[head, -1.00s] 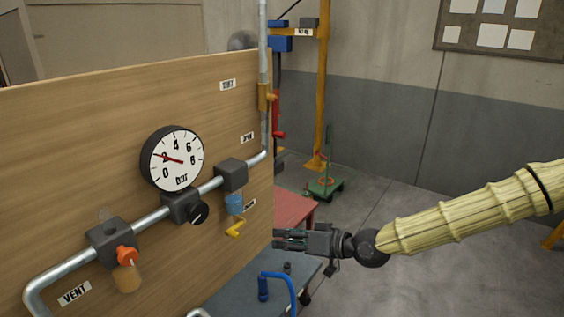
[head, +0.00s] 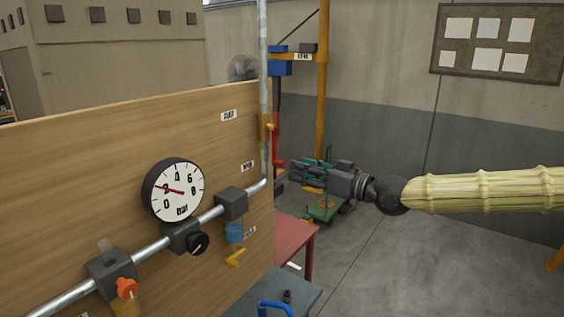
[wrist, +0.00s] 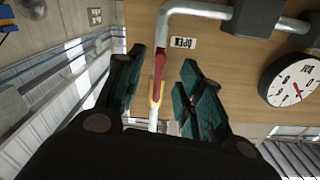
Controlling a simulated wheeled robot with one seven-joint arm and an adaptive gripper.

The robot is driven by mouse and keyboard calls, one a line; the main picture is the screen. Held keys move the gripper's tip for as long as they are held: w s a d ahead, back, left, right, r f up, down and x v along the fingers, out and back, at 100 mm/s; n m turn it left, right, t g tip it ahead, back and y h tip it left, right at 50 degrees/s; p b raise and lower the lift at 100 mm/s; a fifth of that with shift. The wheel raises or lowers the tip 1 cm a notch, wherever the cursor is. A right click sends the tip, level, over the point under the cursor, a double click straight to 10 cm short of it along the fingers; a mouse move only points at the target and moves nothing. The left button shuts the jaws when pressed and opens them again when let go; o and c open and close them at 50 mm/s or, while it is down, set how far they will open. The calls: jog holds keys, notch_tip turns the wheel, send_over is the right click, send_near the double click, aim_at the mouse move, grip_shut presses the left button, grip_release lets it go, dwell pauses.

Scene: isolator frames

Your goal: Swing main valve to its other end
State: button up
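The main valve has an orange body (head: 264,127) on the vertical pipe at the board's right edge. Its red lever (head: 275,146) hangs downward beside the pipe, near a small label that is hard to read. My gripper (head: 293,170) is just right of the lever's lower end in the head view. In the wrist view, the red lever (wrist: 161,60) and the yellow-orange body (wrist: 156,90) show between the two dark green fingers. My gripper is open, with its fingers spread on either side of the lever. No contact is visible.
The wooden board (head: 90,170) carries a pressure gauge (head: 173,190), a pipe, a black knob (head: 198,243), an orange-red knob (head: 127,288) and a yellow handle (head: 235,257). A red table (head: 292,238) stands below. Open floor lies to the right.

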aim_at(281, 164)
jog(key=shift+p+x, duration=1.25)
jog(key=shift+x, duration=2.35)
